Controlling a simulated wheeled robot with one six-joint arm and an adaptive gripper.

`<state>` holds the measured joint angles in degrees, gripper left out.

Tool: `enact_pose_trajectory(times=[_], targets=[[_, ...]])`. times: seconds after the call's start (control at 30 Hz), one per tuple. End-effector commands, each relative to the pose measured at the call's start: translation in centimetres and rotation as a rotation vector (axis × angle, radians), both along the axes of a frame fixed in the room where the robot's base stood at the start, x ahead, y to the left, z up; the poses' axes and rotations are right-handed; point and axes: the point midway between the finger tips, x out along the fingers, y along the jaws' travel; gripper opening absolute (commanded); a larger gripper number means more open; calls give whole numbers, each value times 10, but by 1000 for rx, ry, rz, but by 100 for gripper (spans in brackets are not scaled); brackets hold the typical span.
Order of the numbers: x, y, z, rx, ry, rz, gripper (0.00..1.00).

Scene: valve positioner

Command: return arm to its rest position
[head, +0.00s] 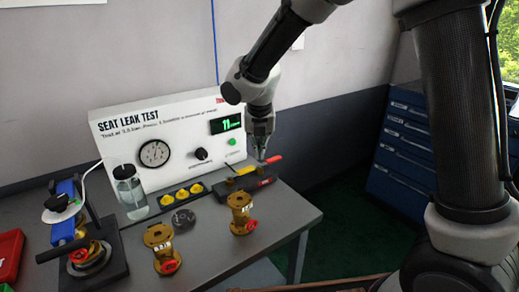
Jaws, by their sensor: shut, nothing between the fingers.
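My gripper (261,152) points down at the end of my arm, in front of the right part of the seat leak test panel. It is shut and holds nothing. Its tips are above and close to a dark holder (246,188) with red- and yellow-handled tools on the bench. I cannot tell whether the tips touch a handle. The white panel (180,165) carries a round gauge (155,153), a black knob (201,154), a lit green display (226,123) and a green button (232,142).
Two brass valves (241,214) (163,248) stand on the grey bench (213,250). A blue clamp fixture (68,212), a clear jar (130,192) and a red box (10,254) are at left. Yellow caps (182,195) line the panel's foot. A blue drawer cabinet (402,160) stands right.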

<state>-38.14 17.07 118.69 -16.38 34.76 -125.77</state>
Motion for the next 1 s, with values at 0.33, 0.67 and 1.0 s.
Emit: enact_pose_trajectory(times=[0.33,0.67,1.0], targets=[[-26,-20,-14,69,54,-625,0],[-130,-149,49,265,37,-2046,0],[-240,-265,106,661,34,-2847,0]])
